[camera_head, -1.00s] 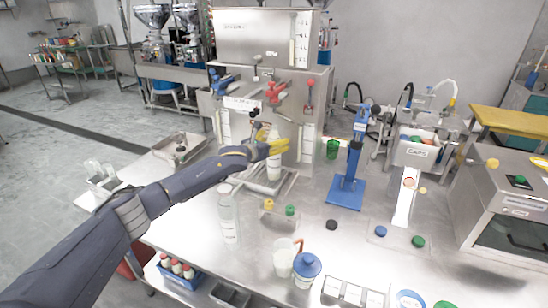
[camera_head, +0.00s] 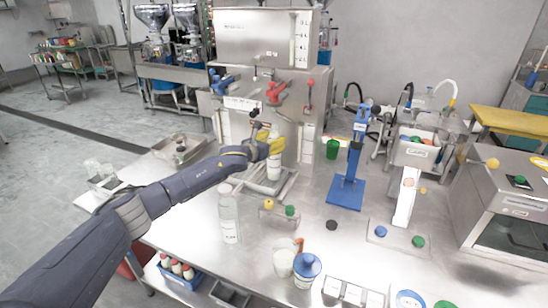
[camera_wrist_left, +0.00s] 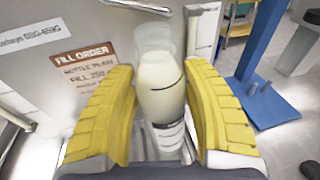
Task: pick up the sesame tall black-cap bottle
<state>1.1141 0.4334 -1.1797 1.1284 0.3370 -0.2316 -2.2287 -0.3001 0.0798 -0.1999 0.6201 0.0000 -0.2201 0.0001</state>
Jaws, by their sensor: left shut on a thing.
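My left gripper (camera_head: 271,146), with yellow fingers, is shut on a tall translucent bottle (camera_head: 274,168) in front of the steel filling machine. In the left wrist view the bottle (camera_wrist_left: 162,88) stands nearly upright between the yellow fingers (camera_wrist_left: 165,112). It holds a cream-coloured filling up to its shoulder and has a label with a dark band low down. I see no black cap on it; its top is clear and pale. A small black disc (camera_head: 331,225) lies on the table to the right. My right gripper is out of view.
A steel filling machine (camera_head: 262,40) with blue and red taps stands behind the gripper. Another tall bottle (camera_head: 229,217) stands nearer the front. A blue press stand (camera_head: 345,192), a green cup (camera_head: 333,149) and a blue-lidded jar (camera_head: 307,270) stand to the right.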

